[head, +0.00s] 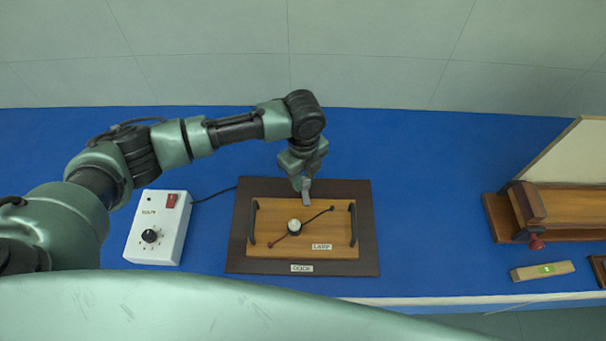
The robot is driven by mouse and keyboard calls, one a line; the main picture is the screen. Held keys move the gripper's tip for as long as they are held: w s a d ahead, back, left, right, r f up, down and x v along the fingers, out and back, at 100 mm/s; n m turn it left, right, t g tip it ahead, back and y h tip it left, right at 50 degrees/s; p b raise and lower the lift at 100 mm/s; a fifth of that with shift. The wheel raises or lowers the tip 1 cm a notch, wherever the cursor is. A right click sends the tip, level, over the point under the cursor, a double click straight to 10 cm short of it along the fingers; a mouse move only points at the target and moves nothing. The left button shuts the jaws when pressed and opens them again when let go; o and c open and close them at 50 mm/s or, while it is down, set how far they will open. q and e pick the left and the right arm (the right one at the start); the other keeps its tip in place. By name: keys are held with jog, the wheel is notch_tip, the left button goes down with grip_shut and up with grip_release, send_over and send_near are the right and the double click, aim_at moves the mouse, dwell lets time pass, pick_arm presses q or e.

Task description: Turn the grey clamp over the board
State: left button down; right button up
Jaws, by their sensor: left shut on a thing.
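The board (275,215) is light wood, labelled LAMP, with a dark handle at each side and a round white knob-like lamp (294,227) in its middle. It lies on a dark brown dock base (240,255) labelled DOCK. The grey clamp (306,198) is a small grey piece at the back edge of the board, right of its middle. My left gripper (302,183) points down from behind and is shut on the clamp. The fingers hide part of the clamp, so its exact angle is hard to tell. My right gripper is out of view.
A white control box (157,228) with a black dial and red switch stands left of the dock, its cable running behind. At right are a wooden apparatus (570,210) and a small wooden block (542,271). The blue bench (430,180) is clear between.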

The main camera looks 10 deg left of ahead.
aim_at(304, 180)
pick_arm(q)
jog(key=shift+d+r+m, duration=0.1)
jog(key=shift+m, duration=0.5)
jog(key=c, duration=1.1)
grip_release()
notch_tip(304, 180, up, 8)
jog(key=shift+f+b, duration=0.1)
jog(key=shift+b, duration=0.7)
